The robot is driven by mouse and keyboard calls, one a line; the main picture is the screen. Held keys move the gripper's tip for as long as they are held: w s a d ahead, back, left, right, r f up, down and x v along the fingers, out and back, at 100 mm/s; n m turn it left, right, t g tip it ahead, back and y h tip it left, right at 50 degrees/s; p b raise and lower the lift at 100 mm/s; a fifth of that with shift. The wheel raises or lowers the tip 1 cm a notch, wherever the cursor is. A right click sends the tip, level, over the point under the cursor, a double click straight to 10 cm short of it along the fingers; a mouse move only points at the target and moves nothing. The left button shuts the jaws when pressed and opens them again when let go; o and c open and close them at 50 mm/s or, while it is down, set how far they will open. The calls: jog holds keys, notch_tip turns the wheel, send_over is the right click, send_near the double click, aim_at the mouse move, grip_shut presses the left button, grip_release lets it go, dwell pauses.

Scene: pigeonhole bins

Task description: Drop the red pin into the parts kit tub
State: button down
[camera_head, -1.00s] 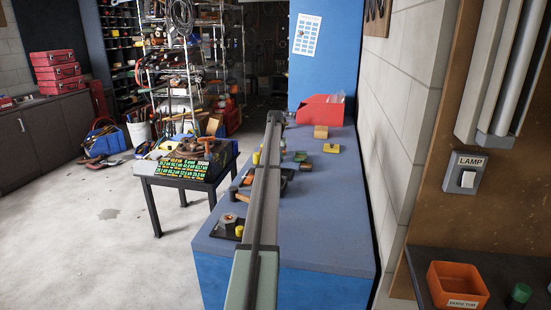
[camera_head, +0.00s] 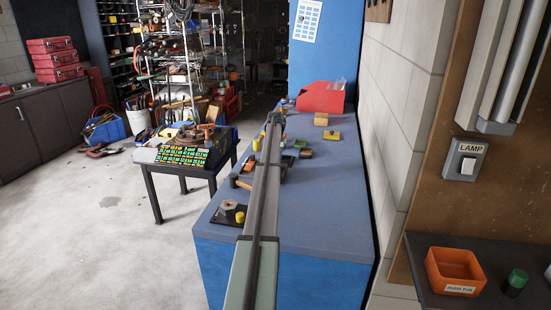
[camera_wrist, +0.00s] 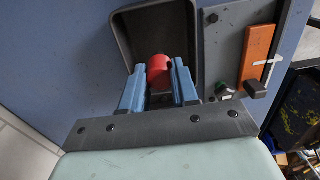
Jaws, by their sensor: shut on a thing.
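My gripper (camera_wrist: 159,80) has two blue fingers, shut on the red pin (camera_wrist: 158,70), whose rounded red end shows between the fingertips in the wrist view. A dark grey open tub (camera_wrist: 128,32) is beyond the fingertips, and the pin appears over its opening; the height above it is unclear. No label shows on this tub. An orange tub (camera_head: 454,270) with a small, hard-to-read label stands on a dark shelf at lower right in the head view. The gripper and pin are not visible in the head view, where my arm stretches along the bench.
A blue-topped bench (camera_head: 320,200) carries several small blocks, a yellow block (camera_head: 332,136) and a red bin (camera_head: 322,98) at its far end. In the wrist view a grey plate with an orange bar (camera_wrist: 257,52) lies right of the tub. A wall bounds the bench's right side.

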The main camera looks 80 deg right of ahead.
jog(key=c, duration=0.8)
grip_release()
jog(key=shift+r, duration=0.15)
jog(key=shift+r, duration=1.4)
jog(key=shift+r, duration=0.1)
notch_tip(320, 180, up, 8)
jog(key=shift+f, duration=0.1)
dwell(0.3)
dwell(0.5)
